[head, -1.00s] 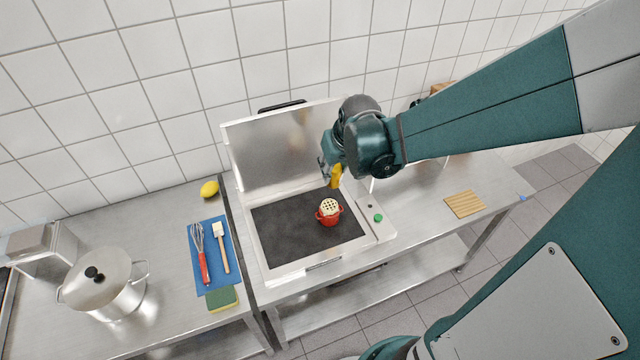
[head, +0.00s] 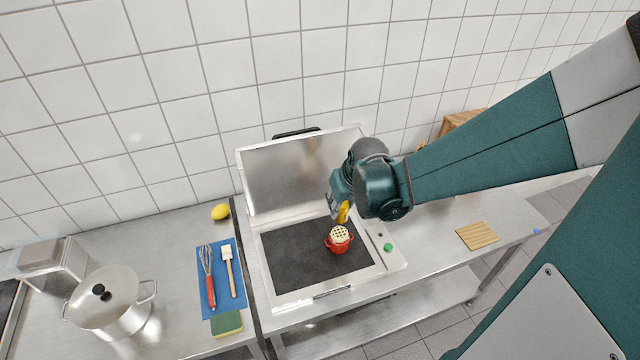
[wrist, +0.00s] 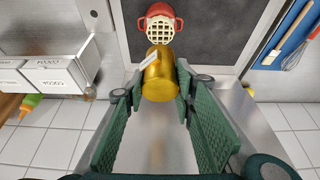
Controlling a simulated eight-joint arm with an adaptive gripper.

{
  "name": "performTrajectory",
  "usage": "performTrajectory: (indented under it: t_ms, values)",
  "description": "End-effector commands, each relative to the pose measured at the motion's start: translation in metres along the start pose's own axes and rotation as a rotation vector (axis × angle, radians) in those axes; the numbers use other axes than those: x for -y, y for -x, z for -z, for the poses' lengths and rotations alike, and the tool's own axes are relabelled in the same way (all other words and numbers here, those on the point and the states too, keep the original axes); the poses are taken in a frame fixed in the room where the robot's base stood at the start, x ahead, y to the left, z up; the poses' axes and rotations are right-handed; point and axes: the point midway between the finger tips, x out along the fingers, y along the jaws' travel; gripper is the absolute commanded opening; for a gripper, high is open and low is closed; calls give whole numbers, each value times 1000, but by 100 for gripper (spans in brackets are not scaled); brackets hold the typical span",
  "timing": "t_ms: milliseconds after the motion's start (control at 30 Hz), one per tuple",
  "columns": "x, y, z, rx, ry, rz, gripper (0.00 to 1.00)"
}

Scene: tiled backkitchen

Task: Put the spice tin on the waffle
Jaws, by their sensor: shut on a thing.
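The spice tin (wrist: 158,80) is a yellow cylinder with a white label, held between the fingers of my gripper (wrist: 155,92). In the head view the yellow tin (head: 343,212) shows below my gripper (head: 338,200), above the dark griddle. The waffle (head: 340,234) is pale and gridded and sits on top of a small red pot with two handles (head: 338,246) on the griddle. In the wrist view the waffle (wrist: 160,35) shows just beyond the tin, which hides part of its near edge. The tin appears apart from the waffle.
The griddle (head: 290,255) has a raised steel lid (head: 300,175) behind it. To the left are a blue mat (head: 219,300) with a whisk and brush, a sponge, a lemon (head: 220,212) and a steel pot (head: 105,300). A slatted wooden board (head: 477,235) lies to the right.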

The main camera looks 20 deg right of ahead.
Motion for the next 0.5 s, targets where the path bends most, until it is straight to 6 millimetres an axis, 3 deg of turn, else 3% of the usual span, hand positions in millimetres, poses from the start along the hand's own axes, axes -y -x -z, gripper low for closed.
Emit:
performTrajectory:
  t_ms: [233, 500]
  values:
    - [0, -24, -9, 0, 0, 0, 15]
    - [0, -32, -13, 0, 0, 0, 15]
